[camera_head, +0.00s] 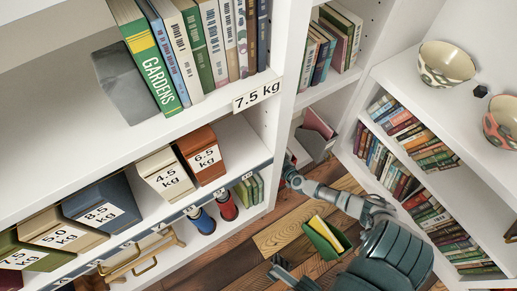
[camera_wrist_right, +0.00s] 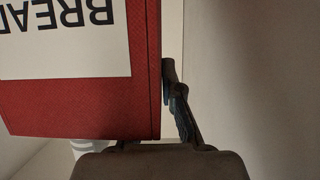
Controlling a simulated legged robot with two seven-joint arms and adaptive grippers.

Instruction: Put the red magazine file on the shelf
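The red magazine file (camera_wrist_right: 85,105) fills the left of the right wrist view, close up, with a white label reading part of "BREAD" upside down. One dark finger of my right gripper (camera_wrist_right: 178,100) shows at the file's right edge. The other finger is hidden, so I cannot tell whether the grip is closed on the file. In the head view, my right arm reaches left to the white shelf unit (camera_head: 228,128), and its gripper end is largely hidden at the upright.
Weight-labelled files, including a brown one (camera_head: 203,160) and a blue one (camera_head: 103,206), stand on the middle shelf. A green file with yellow papers (camera_head: 326,238) is on the wooden floor. Bowls (camera_head: 446,64) stand on the right unit.

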